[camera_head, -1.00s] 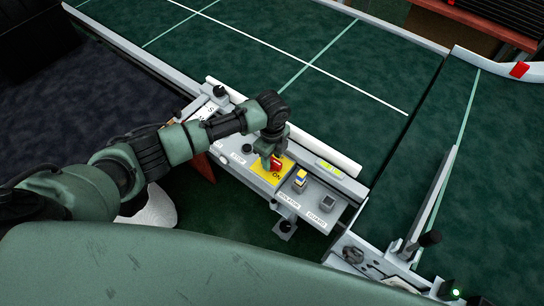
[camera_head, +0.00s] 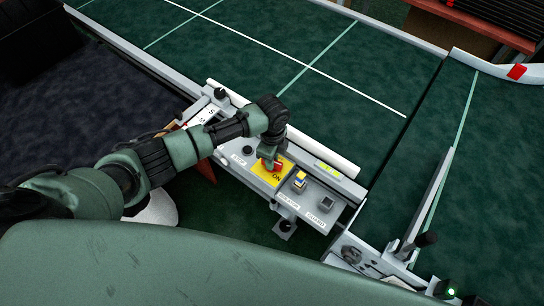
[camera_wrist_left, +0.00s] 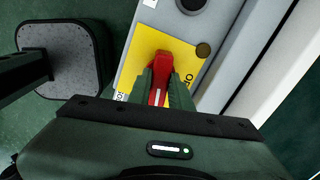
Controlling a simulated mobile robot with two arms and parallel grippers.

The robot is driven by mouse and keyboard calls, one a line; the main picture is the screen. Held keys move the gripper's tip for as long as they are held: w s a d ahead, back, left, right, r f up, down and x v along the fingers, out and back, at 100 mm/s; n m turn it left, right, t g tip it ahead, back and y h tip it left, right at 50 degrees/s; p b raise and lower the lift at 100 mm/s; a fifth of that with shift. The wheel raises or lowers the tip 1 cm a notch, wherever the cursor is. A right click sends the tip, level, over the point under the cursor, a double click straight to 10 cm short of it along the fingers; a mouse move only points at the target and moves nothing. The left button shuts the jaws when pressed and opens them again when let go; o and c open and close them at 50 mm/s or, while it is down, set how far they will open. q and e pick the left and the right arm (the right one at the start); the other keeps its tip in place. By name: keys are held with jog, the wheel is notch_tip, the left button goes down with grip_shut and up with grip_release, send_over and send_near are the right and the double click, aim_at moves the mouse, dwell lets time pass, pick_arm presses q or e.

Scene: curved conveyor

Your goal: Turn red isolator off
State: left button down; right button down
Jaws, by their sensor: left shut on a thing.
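My right gripper is not in view.
The green conveyor (camera_head: 310,60) lies behind a white rail.

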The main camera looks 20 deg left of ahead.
pick_arm(q)
jog(key=n+p, duration=0.2)
jog(key=n, duration=0.1)
jog(key=shift+r+n, duration=0.15)
jog(key=shift+n, duration=0.15)
jog(key=n+p, duration=0.3)
jog(key=n, duration=0.1)
jog(key=shift+n, duration=0.3)
jog(key=n+p, duration=0.2)
jog(key=n, duration=0.2)
jog(key=shift+n+p, duration=0.45)
jog(key=shift+n, duration=1.15)
jog(key=c, duration=1.3)
grip_release()
jog(key=shift+r, duration=3.75)
